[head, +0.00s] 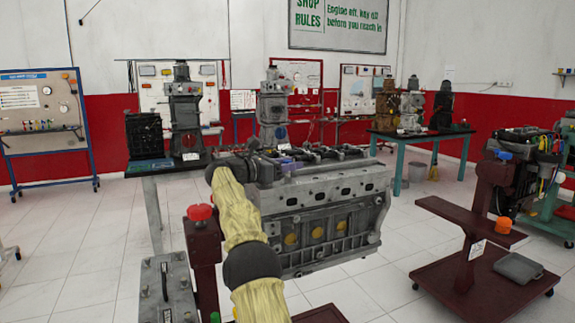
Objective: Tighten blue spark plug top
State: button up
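The grey engine block (325,205) is in the middle of the head view, with its top towards me. A small bluish-purple part (287,164) shows on the left of its top; it may be the blue spark plug top, but it is too small to be sure. My arm rises from the bottom in a yellowish sleeve with black joints and bends right at the engine's left end. My gripper (266,170) is over the left of the engine top, close beside the bluish part. Whether they touch cannot be told. Its fingers are too small and dark to read.
A red knob (200,212) tops the dark red stand at the engine's left. A grey case (167,288) stands at lower left. A dark red trolley (480,285) and another engine (530,165) are at right. Tables with engines stand behind. Left floor is clear.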

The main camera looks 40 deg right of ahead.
jog(key=shift+a, duration=0.15)
jog(key=w+a, duration=0.2)
jog(key=a, duration=1.5)
jog(key=shift+w+b, duration=0.15)
jog(key=shift+b, duration=0.15)
